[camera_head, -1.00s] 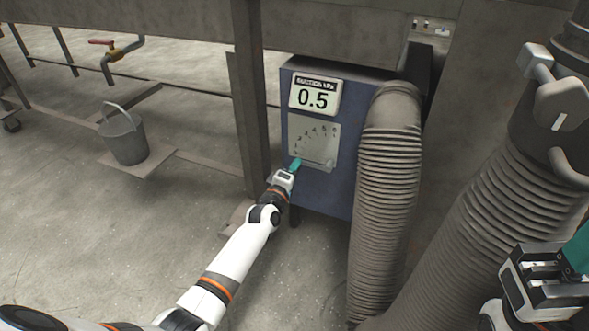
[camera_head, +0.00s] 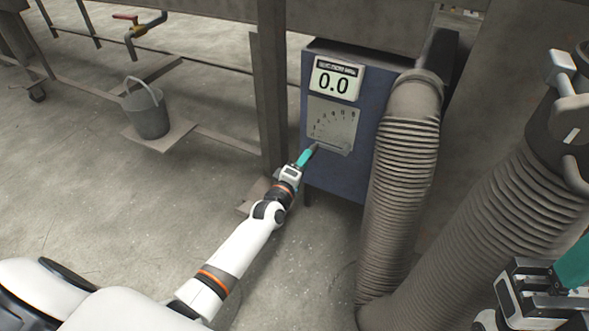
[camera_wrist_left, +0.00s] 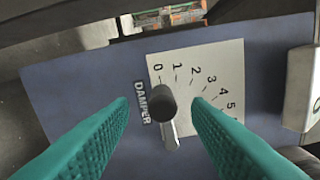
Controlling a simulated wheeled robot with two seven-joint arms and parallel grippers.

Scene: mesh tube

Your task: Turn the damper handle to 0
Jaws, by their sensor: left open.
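The damper handle (camera_wrist_left: 162,104) shows in the left wrist view as a dark round knob with a short grey bar running down from it, away from the 0 mark. It is on a pale dial plate (camera_wrist_left: 205,62) numbered from 0 upward, beside the word DAMPER. My left gripper (camera_wrist_left: 160,98) is open, its teal fingers on either side of the knob with gaps between. In the head view my left gripper (camera_head: 311,153) is at the lower left of the dial plate (camera_head: 340,118). The suction display (camera_head: 336,80) reads 0.0. My right gripper (camera_head: 556,275) is at the lower right, partly cut off.
The dial is on a blue box (camera_head: 340,180) under a grey beam, with a post (camera_head: 270,100) close on its left. A ribbed hose (camera_head: 402,200) runs down its right, and a thicker one (camera_head: 490,210) stands farther right. A bucket (camera_head: 147,112) is at the left.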

